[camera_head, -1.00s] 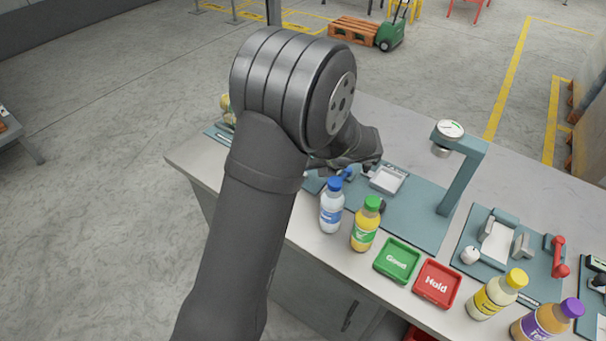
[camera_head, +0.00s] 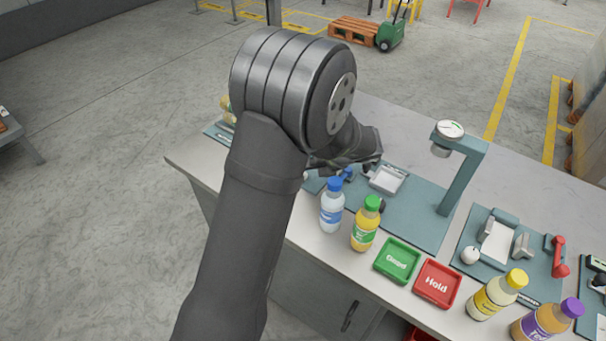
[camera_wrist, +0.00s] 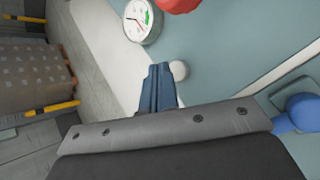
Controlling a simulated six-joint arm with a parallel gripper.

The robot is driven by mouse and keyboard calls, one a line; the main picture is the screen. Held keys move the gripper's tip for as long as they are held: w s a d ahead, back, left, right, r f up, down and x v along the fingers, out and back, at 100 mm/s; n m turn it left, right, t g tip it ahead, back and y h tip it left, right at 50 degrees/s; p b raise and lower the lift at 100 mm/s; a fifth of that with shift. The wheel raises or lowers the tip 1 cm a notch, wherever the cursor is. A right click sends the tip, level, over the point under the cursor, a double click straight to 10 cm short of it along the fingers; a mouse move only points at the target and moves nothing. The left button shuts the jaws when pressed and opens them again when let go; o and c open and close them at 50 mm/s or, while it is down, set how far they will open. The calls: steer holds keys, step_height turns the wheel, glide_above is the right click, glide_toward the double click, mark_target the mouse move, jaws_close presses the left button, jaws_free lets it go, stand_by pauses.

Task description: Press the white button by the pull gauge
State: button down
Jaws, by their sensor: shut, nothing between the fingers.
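In the wrist view, my gripper (camera_wrist: 159,72) is shut and empty, with its blue-grey fingers side by side. The white button (camera_wrist: 180,70) is a small round knob just right of the fingertips on a grey-blue plate. The fingers partly overlap it in the picture, and I cannot tell whether they touch it. A round dial gauge (camera_wrist: 141,22) with a white face and a green sector lies above the fingertips. In the head view my arm hides the fingertips, this button and this dial.
A red rounded part (camera_wrist: 180,4) is at the wrist view's top edge, and a blue part (camera_wrist: 301,112) is at the right. In the head view, bottles, a green tray (camera_head: 397,261), a red tray (camera_head: 437,284) and a gauge post (camera_head: 462,180) stand to the right.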

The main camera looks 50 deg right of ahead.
steer(key=shift+f, duration=0.1)
stand_by(0.3)
steer(key=shift+f, duration=0.35)
steer(key=shift+f, duration=0.65)
stand_by(0.9)
steer(key=shift+r, duration=0.95)
steer(key=shift+r, duration=0.2)
steer(key=shift+r, duration=2.35)
steer(key=shift+f, duration=0.15)
